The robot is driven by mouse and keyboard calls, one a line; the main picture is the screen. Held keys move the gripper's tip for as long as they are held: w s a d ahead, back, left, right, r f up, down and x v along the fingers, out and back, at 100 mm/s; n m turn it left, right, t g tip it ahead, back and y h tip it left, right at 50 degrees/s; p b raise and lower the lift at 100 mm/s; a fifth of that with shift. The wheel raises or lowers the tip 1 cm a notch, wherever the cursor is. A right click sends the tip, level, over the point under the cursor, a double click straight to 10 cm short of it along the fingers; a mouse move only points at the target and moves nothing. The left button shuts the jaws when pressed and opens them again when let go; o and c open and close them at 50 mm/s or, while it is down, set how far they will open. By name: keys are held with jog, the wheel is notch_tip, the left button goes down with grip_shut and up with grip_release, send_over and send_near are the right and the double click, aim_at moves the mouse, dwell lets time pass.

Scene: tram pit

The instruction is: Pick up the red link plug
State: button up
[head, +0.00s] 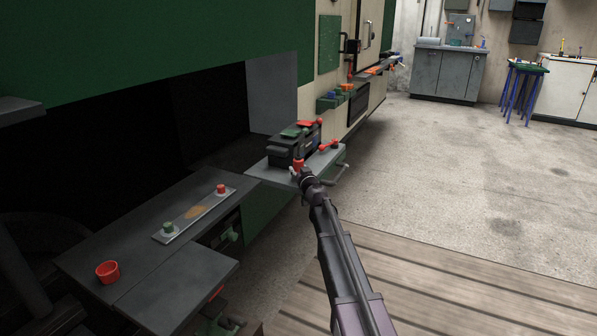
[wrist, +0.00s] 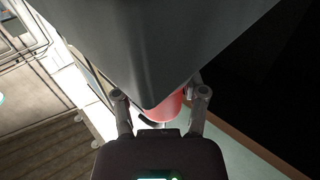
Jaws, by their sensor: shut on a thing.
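The red link plug (head: 298,164) is between the fingers of my gripper (head: 301,172), at the front of a grey shelf. In the wrist view the plug (wrist: 168,109) shows as a red rounded body between the two fingers (wrist: 160,98), which are shut on it. A large dark grey surface covers the upper part of that view and hides part of the plug. I cannot tell whether the plug still touches the shelf.
A dark box with green and red parts (head: 290,148) stands on the grey shelf (head: 262,172) close by. At left, a metal strip (head: 195,214) bears a red and a green knob near a red cup (head: 107,271). Open floor (head: 460,170) lies to the right.

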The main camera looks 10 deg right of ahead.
aim_at(300, 164)
jog(key=shift+r, duration=0.2)
notch_tip(300, 164, up, 3)
jog(key=p, duration=0.3)
jog(key=shift+f, duration=0.15)
jog(key=s+a+r+p, duration=0.1)
jog(key=s+r+p, duration=0.1)
jog(key=s, duration=1.4)
jog(key=shift+a, duration=0.2)
jog(key=shift+r+p, duration=1.5)
jog(key=shift+p, duration=0.05)
dwell(0.7)
